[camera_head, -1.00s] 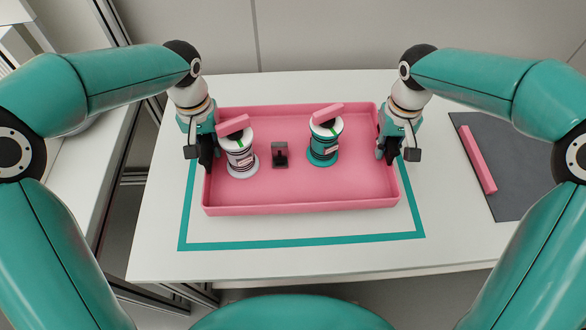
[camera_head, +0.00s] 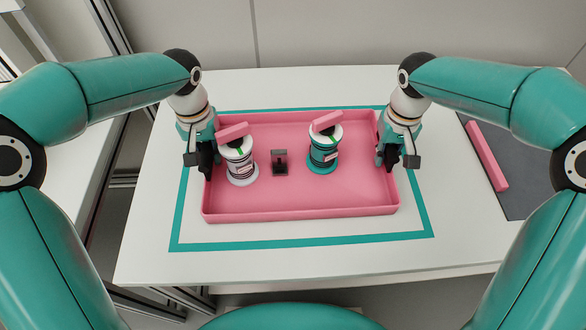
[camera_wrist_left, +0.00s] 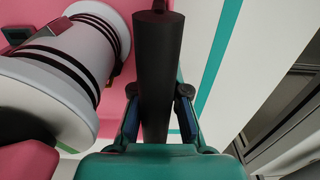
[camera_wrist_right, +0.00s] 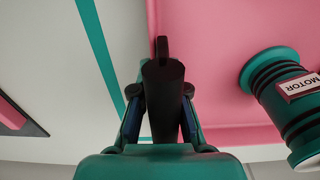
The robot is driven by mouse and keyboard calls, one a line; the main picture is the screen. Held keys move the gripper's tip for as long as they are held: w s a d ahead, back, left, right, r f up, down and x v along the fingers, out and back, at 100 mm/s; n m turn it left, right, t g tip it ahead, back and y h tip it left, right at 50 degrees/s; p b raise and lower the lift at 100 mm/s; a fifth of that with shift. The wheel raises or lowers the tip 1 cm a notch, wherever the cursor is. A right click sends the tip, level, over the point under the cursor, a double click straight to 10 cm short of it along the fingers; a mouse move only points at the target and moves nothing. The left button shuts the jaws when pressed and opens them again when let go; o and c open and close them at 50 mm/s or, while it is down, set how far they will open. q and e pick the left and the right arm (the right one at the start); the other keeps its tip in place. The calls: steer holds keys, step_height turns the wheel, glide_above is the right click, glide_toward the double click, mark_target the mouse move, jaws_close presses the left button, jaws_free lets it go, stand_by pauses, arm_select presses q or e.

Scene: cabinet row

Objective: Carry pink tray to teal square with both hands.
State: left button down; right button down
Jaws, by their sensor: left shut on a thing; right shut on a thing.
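The pink tray (camera_head: 300,205) is between my two arms in the head view and appears framed by the teal square outline (camera_head: 300,242). Teal shows at its back, front and both sides. I cannot tell whether the tray touches the table. My left gripper (camera_head: 205,163) is shut on a dark handle (camera_wrist_left: 157,75) at the tray's left side. My right gripper (camera_head: 392,160) is shut on a dark handle (camera_wrist_right: 163,95) at its right side. Inside the tray stand a white banded spool (camera_head: 241,165), a teal spool (camera_head: 322,155) labelled MOTOR, and a small dark block (camera_head: 280,163).
A pink bar lies on each spool. Another pink bar (camera_head: 487,155) lies on a dark grey mat (camera_head: 515,185) at the table's right. The white table (camera_head: 150,255) is bare around the outline. A pale counter (camera_head: 90,170) stands to the left.

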arm_select(q)
steer(key=c, duration=1.2)
jaws_free()
steer(key=shift+d, duration=0.1)
arm_select(e)
steer(key=c, duration=1.2)
jaws_free()
steer(key=shift+a, duration=0.15)
arm_select(q)
steer(key=shift+r, duration=0.15)
step_height(320, 180, up, 11)
steer(key=shift+r, duration=0.3)
arm_select(e)
steer(key=shift+r, duration=0.2)
step_height(320, 180, up, 12)
steer(key=shift+f, duration=0.2)
